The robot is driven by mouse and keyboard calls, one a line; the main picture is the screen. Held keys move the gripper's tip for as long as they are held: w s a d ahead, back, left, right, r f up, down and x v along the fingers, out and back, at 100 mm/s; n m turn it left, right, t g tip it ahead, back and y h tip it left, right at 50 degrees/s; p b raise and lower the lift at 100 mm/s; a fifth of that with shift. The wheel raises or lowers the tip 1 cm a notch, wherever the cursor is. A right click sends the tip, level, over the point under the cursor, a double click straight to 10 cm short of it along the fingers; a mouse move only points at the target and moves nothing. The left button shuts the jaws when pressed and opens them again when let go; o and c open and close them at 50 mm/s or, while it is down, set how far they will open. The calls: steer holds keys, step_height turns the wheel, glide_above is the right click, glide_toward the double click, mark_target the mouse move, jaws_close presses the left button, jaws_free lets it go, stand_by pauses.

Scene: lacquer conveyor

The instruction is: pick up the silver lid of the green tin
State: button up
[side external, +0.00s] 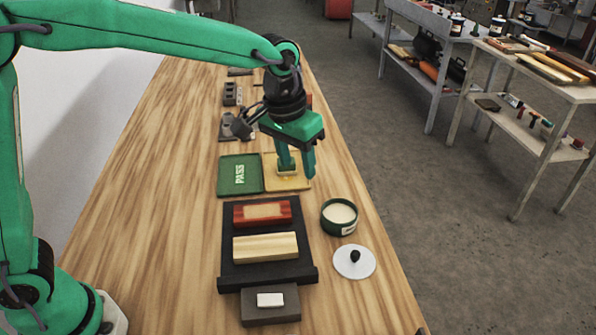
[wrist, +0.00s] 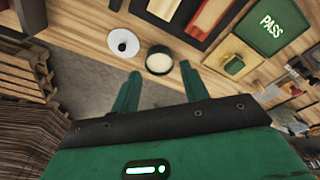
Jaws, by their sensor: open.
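The silver lid (side external: 355,262) is a flat pale disc with a dark knob, lying on the wooden bench near its right edge. It also shows in the wrist view (wrist: 117,45). The green tin (side external: 338,226) stands open beside it, with a pale filling; the wrist view shows it too (wrist: 159,66). Lid and tin are apart. My gripper (side external: 296,170) is open, fingers pointing down, over the yellowish square pad beyond the tin. In the wrist view my gripper (wrist: 160,82) has its two fingers spread with nothing between them.
A dark tray (side external: 230,243) holding a red block (side external: 242,220) and a pale wood block (side external: 265,247) lies left of the tin. A grey block (side external: 262,316) with a white piece is in front. A green PASS pad (side external: 228,184) lies behind. The bench's right edge is close to the lid.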

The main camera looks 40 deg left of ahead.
steer(key=w+d+f, duration=0.3)
steer(key=d+f, duration=0.3)
steer(key=d, duration=0.1)
steer(key=g, duration=0.2)
glide_above(356, 253)
steer(key=shift+y, duration=0.3)
step_height(356, 253, down, 6)
steer(key=shift+d+f, duration=0.1)
steer(key=shift+f, duration=1.45)
steer(key=shift+f, duration=2.6)
jaws_close()
